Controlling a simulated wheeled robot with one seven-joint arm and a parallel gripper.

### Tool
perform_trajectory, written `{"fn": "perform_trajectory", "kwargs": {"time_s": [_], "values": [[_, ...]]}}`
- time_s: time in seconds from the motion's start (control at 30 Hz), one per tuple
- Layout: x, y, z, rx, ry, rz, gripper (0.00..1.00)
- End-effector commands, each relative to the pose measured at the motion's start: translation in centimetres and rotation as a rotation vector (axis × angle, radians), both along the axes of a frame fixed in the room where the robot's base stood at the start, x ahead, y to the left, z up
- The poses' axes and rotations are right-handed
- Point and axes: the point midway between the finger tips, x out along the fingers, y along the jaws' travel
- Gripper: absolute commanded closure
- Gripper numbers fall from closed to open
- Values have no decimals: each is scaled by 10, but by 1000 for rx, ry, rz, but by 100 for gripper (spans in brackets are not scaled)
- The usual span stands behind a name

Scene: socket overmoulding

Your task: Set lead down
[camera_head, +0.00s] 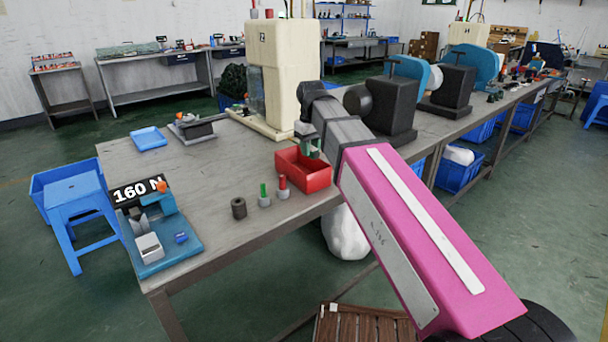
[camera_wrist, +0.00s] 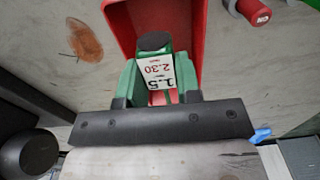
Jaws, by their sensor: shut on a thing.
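My gripper (camera_head: 309,146) is over the red bin (camera_head: 318,178) near the front edge of the bench. In the wrist view my gripper (camera_wrist: 157,72) has green fingers shut on a piece with a black rounded end (camera_wrist: 153,42) and a white label (camera_wrist: 157,70) reading 1.5 and 2.30; I take it for the lead. The red bin (camera_wrist: 118,22) shows around and beyond the fingers. In the head view the held piece is too small and hidden to make out. I cannot tell whether it touches the bin.
Left of the bin stand a red-topped post (camera_head: 283,188), a green-topped post (camera_head: 264,196) and a dark cylinder (camera_head: 239,208). A cream machine (camera_head: 285,75) stands behind. The bench (camera_head: 215,165) is bare between them.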

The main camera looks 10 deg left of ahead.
Motion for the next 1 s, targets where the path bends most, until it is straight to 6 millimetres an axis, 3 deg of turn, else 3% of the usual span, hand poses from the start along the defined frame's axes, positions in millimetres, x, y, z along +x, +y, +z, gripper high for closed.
{"fn": "perform_trajectory", "kwargs": {"time_s": [0.17, 0.4, 1.0], "values": [[-1, 1, -14, -1, 2, 4, 96], [-1, 1, -50, -1, 1, 3, 96], [-1, 1, -100, 0, 0, 3, 96]]}}
